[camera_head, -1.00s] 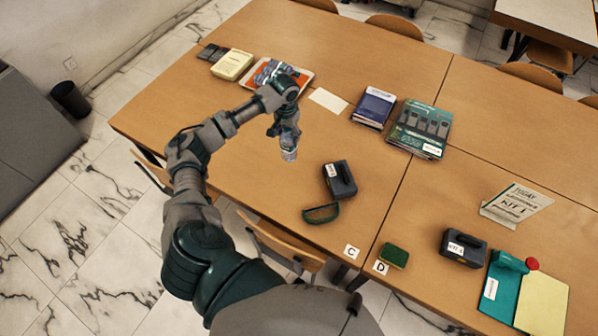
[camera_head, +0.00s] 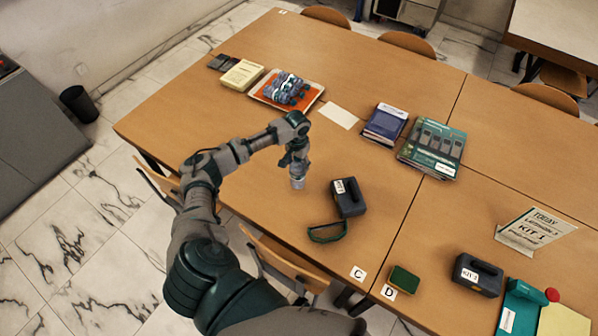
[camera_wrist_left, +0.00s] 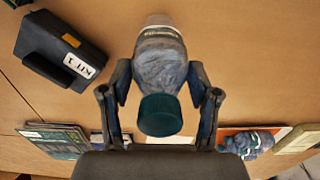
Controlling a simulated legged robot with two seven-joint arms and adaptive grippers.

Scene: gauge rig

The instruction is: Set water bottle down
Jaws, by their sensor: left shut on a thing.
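My left gripper (camera_head: 297,168) is shut on a water bottle and holds it over the near table, left of a dark case. Only the bottle's lower end (camera_head: 298,184) shows below the fingers in the head view. In the left wrist view, the clear bottle with a teal cap (camera_wrist_left: 160,115) stands between the two fingers (camera_wrist_left: 161,85), one on each side, with its cap toward the camera. I cannot tell whether its base touches the table (camera_head: 240,185). My right gripper is not in view.
The dark case (camera_head: 348,198) and a green loop (camera_head: 327,232) are close on the right. The tabletop left of the gripper is clear.

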